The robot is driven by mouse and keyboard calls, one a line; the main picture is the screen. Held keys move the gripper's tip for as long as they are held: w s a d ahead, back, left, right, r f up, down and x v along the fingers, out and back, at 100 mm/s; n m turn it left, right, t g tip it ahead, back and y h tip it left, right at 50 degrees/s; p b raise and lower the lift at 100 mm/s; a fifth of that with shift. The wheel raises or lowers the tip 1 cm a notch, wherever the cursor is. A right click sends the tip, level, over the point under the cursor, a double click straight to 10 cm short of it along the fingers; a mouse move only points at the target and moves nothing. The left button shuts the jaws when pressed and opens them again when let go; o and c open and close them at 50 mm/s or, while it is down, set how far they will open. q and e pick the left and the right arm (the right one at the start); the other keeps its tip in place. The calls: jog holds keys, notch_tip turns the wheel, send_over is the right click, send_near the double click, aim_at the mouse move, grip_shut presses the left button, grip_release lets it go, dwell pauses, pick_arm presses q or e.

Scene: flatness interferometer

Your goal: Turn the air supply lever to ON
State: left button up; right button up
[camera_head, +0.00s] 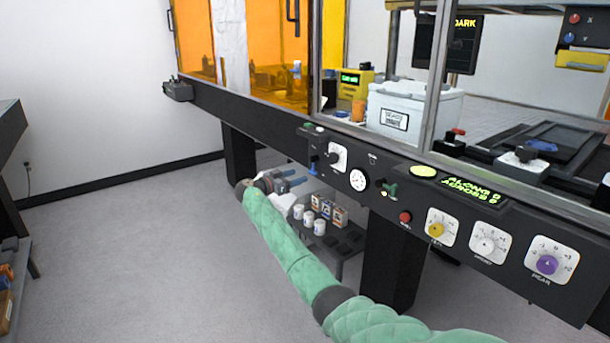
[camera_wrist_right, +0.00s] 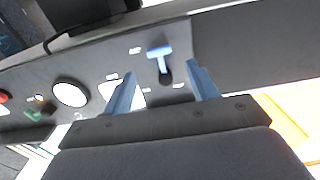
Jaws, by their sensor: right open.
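The air supply lever is likely the small blue handle (camera_head: 313,166) at the left end of the dark front panel. In the right wrist view the blue lever (camera_wrist_right: 159,54) is T-shaped, with small labels around it too blurred to read. My right gripper (camera_head: 300,179) is just below and left of it in the head view. In the right wrist view my right gripper (camera_wrist_right: 161,69) is open, its two blue-grey fingers apart, with the lever showing between and beyond their tips. I cannot tell whether they touch it. My left gripper is not in view.
A white dial plate (camera_head: 337,157), round gauge (camera_head: 358,180), green handle (camera_head: 389,189) and red button (camera_head: 405,217) sit right of the lever. White cups (camera_head: 308,218) and small boxes stand on a low shelf (camera_head: 349,246) below.

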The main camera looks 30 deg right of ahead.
aim_at(311, 172)
jog(key=shift+w+d, duration=0.15)
jog(key=shift+d, duration=1.65)
jog(key=shift+w+d, duration=0.1)
jog(key=shift+d, duration=1.65)
jog(key=c, duration=1)
